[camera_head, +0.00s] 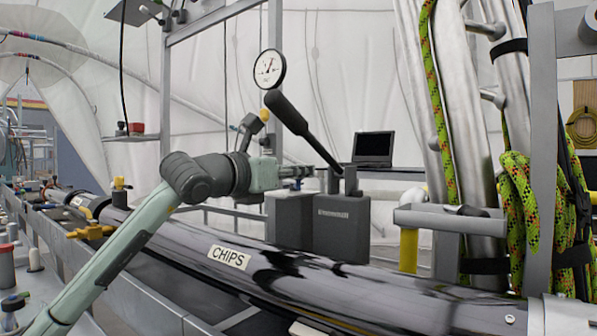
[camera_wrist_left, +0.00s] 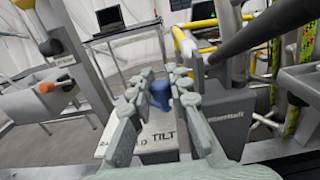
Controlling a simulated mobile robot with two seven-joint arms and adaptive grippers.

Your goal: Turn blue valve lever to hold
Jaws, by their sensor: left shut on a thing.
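The blue valve lever (camera_wrist_left: 160,97) shows in the left wrist view between the two fingers of my left gripper (camera_wrist_left: 157,83). It stands on a light panel (camera_wrist_left: 150,138) marked "TILT", with other lettering partly covered by a finger. The gripper is shut on the lever, though the exact contact is hard to see. In the head view my left gripper (camera_head: 297,172) reaches in from the left, over the top of a grey pump box (camera_head: 320,225). The lever is mostly hidden there behind the fingers. My right gripper is not in view.
A long black-handled lever (camera_head: 290,112) rises from the pump box close beside my left gripper. A shiny dark tube (camera_head: 290,272) labelled "CHIPS" runs below. Metal posts and green rope (camera_head: 520,195) stand at right. A laptop (camera_head: 373,148) and gauge (camera_head: 269,69) are behind.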

